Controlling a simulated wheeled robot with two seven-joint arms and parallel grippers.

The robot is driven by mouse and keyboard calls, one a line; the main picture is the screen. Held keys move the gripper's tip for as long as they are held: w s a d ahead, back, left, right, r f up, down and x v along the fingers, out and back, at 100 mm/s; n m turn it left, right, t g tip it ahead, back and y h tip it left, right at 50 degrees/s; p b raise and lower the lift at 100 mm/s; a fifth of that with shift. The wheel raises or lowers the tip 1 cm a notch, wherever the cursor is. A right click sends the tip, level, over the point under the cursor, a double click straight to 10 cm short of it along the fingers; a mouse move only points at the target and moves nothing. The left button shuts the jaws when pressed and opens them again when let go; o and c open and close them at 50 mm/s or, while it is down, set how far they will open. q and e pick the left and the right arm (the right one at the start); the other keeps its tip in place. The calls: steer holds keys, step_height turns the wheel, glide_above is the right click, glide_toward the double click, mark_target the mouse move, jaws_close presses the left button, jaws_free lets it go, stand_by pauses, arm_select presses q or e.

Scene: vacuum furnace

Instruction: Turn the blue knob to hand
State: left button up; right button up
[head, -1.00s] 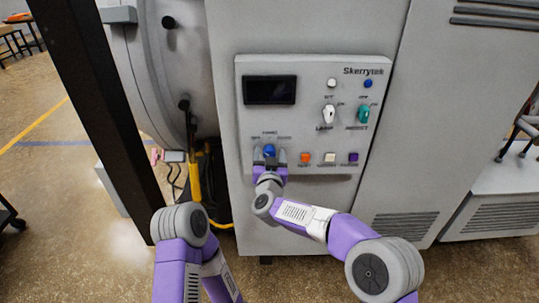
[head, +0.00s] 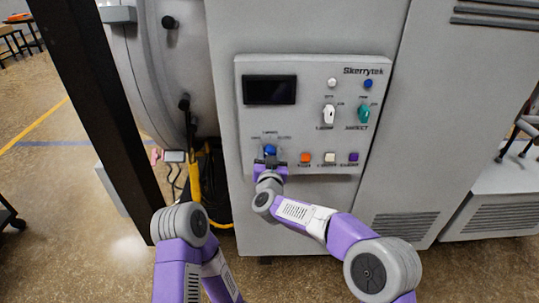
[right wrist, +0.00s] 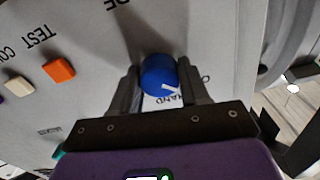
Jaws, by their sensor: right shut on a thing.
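The blue knob (head: 270,150) is at the lower left of the control panel (head: 300,120). In the right wrist view the knob (right wrist: 158,75) sits between the two fingers of my right gripper (right wrist: 162,88), which is shut on it. A white mark on the knob points to the lower right there, near the upside-down label HAND (right wrist: 172,100). Another label beside it is partly hidden by a finger. In the head view my right gripper (head: 270,162) is at the knob from below. My left arm shows at the bottom, but its gripper is out of view.
An orange button (head: 305,158), a white button (head: 330,158) and a purple button (head: 353,157) are right of the knob. A white switch (head: 329,114) and a teal switch (head: 364,113) are above. A dark display (head: 269,90) is at upper left. A black post (head: 100,110) stands left.

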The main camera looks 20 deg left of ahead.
steer(key=m+b, duration=0.2)
steer(key=m, duration=0.2)
steer(key=shift+f+m+b, duration=0.1)
steer(key=shift+m+b, duration=0.3)
steer(key=m+b, duration=0.2)
steer(key=m, duration=0.2)
steer(key=shift+d+m, duration=0.1)
steer(key=shift+m, duration=0.3)
steer(key=shift+b, duration=0.3)
steer(key=o, duration=1)
steer(key=shift+s, duration=0.1)
steer(key=shift+v, duration=3.7)
